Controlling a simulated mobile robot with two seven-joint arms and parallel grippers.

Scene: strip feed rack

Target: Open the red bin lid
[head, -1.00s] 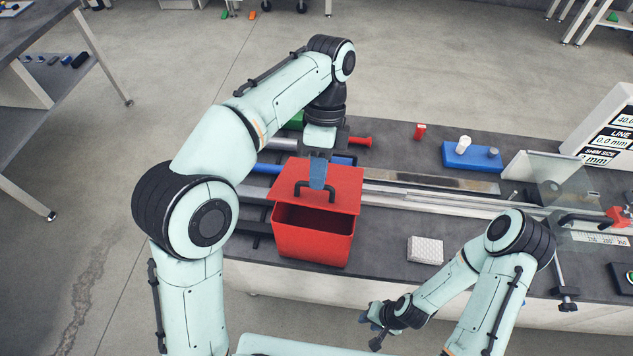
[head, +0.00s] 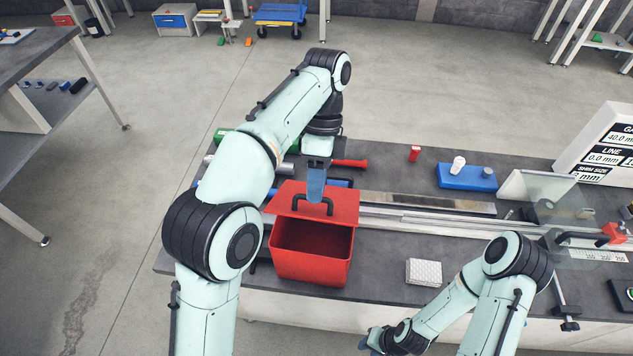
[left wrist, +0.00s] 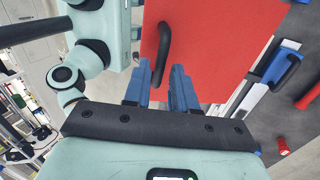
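The red bin (head: 312,265) stands on the bench with its front opening uncovered. Its red lid (head: 345,205) is tilted up toward the back and carries a black handle (head: 298,203). My left gripper (head: 316,198) is at the lid, its blue fingers by the handle. In the left wrist view the fingers (left wrist: 162,82) are apart, with the handle (left wrist: 163,48) reaching down to the gap between them; firm contact cannot be told. The lid fills much of that view (left wrist: 225,40). My right gripper (head: 368,343) is low, near the bottom edge, away from the bin; its fingers are unclear.
A white textured block (head: 424,272) lies right of the bin. Behind are a red-handled tool (head: 350,163), a small red item (head: 414,154) and a blue tray (head: 466,178). Metal rails (head: 430,222) run along the bench to a clear guard at right.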

